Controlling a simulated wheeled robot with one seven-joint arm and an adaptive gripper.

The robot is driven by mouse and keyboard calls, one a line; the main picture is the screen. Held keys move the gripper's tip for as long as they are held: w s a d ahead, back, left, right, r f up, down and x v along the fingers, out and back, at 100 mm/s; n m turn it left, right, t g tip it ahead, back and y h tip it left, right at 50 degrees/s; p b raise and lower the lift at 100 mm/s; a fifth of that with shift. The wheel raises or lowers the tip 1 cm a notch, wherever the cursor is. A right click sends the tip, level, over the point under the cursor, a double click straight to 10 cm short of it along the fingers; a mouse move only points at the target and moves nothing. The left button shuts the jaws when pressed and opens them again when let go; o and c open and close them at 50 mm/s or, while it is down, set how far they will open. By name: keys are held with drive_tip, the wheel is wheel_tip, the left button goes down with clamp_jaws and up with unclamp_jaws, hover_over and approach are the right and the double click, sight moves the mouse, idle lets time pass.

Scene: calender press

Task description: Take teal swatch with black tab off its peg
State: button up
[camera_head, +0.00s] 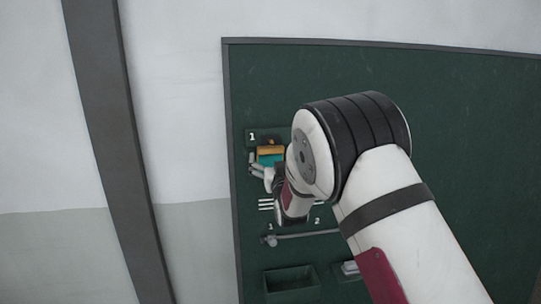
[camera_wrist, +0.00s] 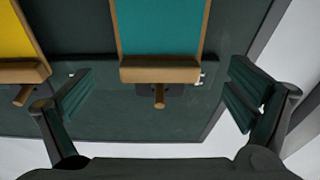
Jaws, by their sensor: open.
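A teal swatch (camera_wrist: 160,27) hangs in the wrist view with a tan wooden bar (camera_wrist: 160,71) across its end. A round wooden peg (camera_wrist: 159,97) sticks out by that bar, with a small dark piece partly hidden behind it. I cannot tell whether this is the black tab. My gripper (camera_wrist: 160,80) is open, its fingers spread left and right of the bar, touching nothing visible. In the head view the teal swatch (camera_head: 268,159) shows small below label 1, and my gripper (camera_head: 260,171) is close to it, partly hidden by my arm.
A yellow swatch (camera_wrist: 16,32) with its own wooden bar and peg is left of the teal one, near the left finger. The dark green board (camera_head: 460,130) carries a thin grey rod (camera_head: 305,236) and an open green tray (camera_head: 290,279) lower down. My arm hides much of the board.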

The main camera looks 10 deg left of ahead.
sight(271, 153)
drive_tip(key=shift+x, duration=2.1)
drive_tip(key=shift+f, duration=0.1)
drive_tip(key=c, duration=1.3)
